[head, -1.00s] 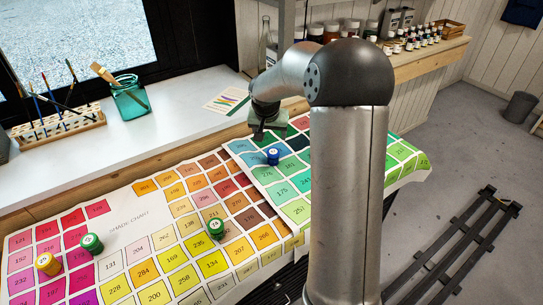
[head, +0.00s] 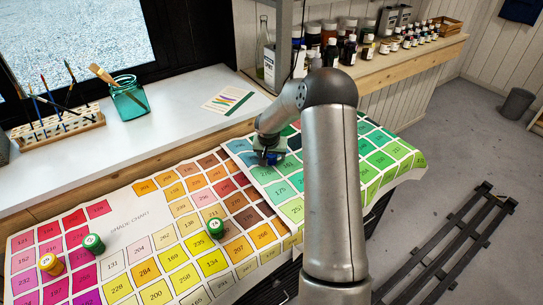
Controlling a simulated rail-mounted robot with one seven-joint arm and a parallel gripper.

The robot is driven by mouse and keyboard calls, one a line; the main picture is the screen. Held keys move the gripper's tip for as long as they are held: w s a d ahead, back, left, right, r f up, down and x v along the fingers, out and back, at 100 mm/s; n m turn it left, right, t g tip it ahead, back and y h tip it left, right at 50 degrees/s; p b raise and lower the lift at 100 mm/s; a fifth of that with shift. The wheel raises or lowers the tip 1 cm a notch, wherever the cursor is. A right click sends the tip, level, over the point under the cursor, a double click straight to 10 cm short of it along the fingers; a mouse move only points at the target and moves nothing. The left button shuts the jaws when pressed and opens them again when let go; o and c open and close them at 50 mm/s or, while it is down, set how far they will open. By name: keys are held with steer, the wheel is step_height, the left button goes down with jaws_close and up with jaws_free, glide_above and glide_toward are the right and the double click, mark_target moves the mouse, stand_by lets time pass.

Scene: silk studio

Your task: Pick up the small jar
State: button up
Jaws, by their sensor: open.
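Several small jars stand on the shade chart (head: 160,255). A yellow jar (head: 50,264) and a green jar (head: 94,243) are at the lower left. Another green jar (head: 215,228) stands near the chart's middle. A blue jar (head: 272,157) is at the upper right, on the blue and green squares, mostly hidden by my gripper (head: 269,155). My gripper is open and low over the blue jar; I cannot tell whether the fingers touch it.
A white sill behind the chart holds a brush rack (head: 58,128), a teal glass jar (head: 128,98) with brushes and a small card (head: 229,99). Bottles (head: 330,44) line the shelf at the back right. Dark rails (head: 455,245) run on the floor at the right.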

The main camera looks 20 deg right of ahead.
steer(key=shift+w+f, duration=0.1)
steer(key=shift+f, duration=0.1)
steer(key=c, duration=1.1)
steer(key=shift+r, duration=0.2)
